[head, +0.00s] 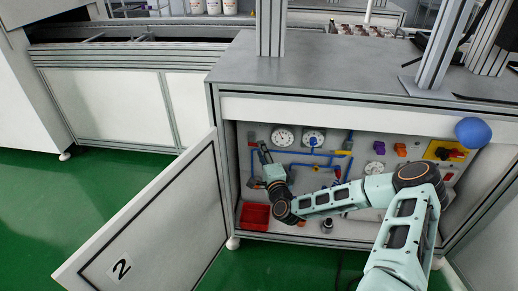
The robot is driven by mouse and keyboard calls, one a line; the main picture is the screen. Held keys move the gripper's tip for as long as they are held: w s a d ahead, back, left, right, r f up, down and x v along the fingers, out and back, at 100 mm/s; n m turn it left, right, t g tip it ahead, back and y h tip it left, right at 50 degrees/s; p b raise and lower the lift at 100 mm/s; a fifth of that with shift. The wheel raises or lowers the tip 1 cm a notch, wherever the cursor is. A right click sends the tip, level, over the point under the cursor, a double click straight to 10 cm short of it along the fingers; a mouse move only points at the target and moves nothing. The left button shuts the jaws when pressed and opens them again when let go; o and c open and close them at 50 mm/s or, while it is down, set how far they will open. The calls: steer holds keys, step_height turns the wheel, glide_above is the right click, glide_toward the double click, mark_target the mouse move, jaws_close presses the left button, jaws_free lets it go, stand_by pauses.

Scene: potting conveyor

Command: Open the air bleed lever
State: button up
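An open cabinet holds a grey panel (375,144) with blue pipes (290,152), round gauges and small coloured handles. My gripper (264,151) is inside the cabinet at the panel's left side, pointing up, close to the left pipes. Its fingers are dark and small, so I cannot tell whether they are open or touching anything.
The cabinet door (150,220), marked 2, stands open at the left. A red bin (255,216) sits on the cabinet floor below my gripper. A yellow plate with a red switch (455,153) and a blue ball (473,132) are at the right. Green floor (35,200) is clear at the left.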

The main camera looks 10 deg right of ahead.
steer(key=shift+w+a+b, duration=0.2)
steer(key=shift+w+b, duration=0.2)
steer(key=shift+w, duration=1.6)
steer(key=shift+c, duration=0.6)
jaws_close()
